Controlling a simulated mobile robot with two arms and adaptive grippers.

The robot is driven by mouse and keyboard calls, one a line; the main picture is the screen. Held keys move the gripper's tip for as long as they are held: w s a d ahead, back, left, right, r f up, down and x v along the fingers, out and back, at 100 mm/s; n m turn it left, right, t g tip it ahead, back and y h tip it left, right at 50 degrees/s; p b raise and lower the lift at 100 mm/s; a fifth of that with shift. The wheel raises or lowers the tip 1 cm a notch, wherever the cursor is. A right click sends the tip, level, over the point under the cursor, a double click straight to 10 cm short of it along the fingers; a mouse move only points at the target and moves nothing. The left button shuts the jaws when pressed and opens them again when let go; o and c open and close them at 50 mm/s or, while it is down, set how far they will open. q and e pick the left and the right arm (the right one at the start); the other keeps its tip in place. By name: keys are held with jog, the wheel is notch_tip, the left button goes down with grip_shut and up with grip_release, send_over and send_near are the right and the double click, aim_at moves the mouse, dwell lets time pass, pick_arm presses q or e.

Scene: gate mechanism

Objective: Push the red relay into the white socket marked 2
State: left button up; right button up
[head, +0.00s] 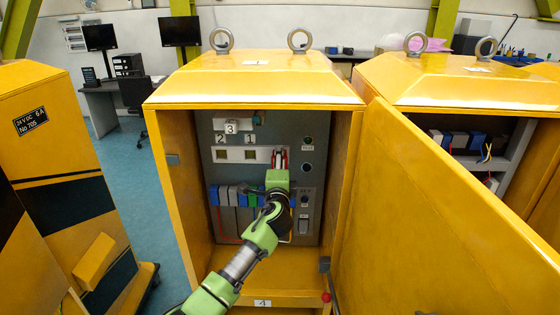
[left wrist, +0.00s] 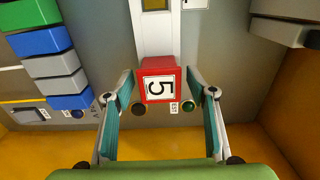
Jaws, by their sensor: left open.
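In the head view the relay is mostly hidden by my gripper. My left gripper (left wrist: 160,78) is open, with its fingers on either side of the relay and small gaps visible between. In the head view my left gripper (head: 280,160) is at the right end of the white strip. The socket marked 2 (head: 222,155) is left of it, under a label 2, and looks empty. My right gripper is in neither view.
Another socket (head: 250,154) sits under label 1. A white block labelled 3 (head: 231,127) is above. A row of blue, grey and green blocks (head: 232,195) lies below. Yellow cabinet walls flank the panel; the open door (head: 440,210) stands at right.

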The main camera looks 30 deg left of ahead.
pick_arm(q)
jog(key=c, duration=1.1)
jog(key=shift+s+d+f, duration=0.1)
jog(key=shift+s+d, duration=0.1)
jog(key=shift+s, duration=0.1)
jog(key=shift+s, duration=0.1)
jog(key=p+v, duration=0.2)
jog(key=v, duration=0.2)
jog(key=shift+s+d, duration=0.25)
jog(key=shift+s, duration=0.05)
